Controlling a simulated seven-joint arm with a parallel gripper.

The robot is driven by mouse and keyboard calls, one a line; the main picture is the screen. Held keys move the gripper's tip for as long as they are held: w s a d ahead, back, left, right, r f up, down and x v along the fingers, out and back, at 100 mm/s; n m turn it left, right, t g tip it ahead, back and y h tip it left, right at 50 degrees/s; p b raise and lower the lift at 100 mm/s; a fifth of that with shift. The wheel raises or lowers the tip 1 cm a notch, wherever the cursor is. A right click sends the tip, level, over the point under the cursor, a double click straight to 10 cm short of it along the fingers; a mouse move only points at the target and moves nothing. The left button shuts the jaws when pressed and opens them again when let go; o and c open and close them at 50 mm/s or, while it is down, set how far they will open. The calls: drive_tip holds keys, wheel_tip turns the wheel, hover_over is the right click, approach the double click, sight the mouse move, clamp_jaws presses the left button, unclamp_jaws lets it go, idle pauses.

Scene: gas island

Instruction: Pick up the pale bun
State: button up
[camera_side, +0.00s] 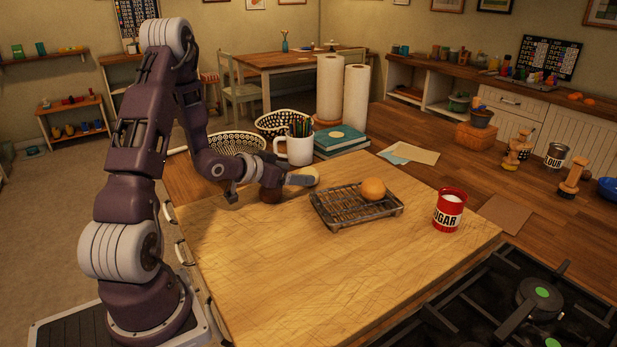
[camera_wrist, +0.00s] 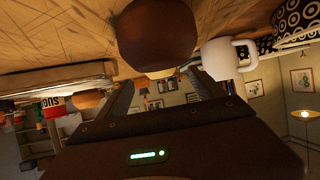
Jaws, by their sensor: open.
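The pale bun (camera_side: 307,173) sits on the wooden worktop in the side view, partly hidden behind my gripper (camera_side: 312,180). In the wrist view a pale edge, which looks like this bun (camera_wrist: 160,73), shows between the fingertips, beyond a dark brown bun (camera_wrist: 158,30). The brown bun also shows in the side view, just below my gripper (camera_side: 270,196). My gripper (camera_wrist: 160,80) is open, low and roughly level, with its fingers apart. I cannot tell whether either finger touches the pale bun.
A wire rack (camera_side: 340,212) holding an orange-brown bun (camera_side: 373,189) stands to the right. A red sugar tin (camera_side: 449,211) is farther right. A white mug (camera_side: 296,149) of pencils and teal books (camera_side: 340,139) stand behind. The worktop's front is clear.

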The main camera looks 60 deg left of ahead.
sight(305, 172)
drive_tip(key=x, duration=0.5)
drive_tip(key=shift+f, duration=0.1)
drive_tip(key=shift+s, duration=0.1)
drive_tip(key=c, duration=1.5)
drive_tip(key=shift+o, duration=0.2)
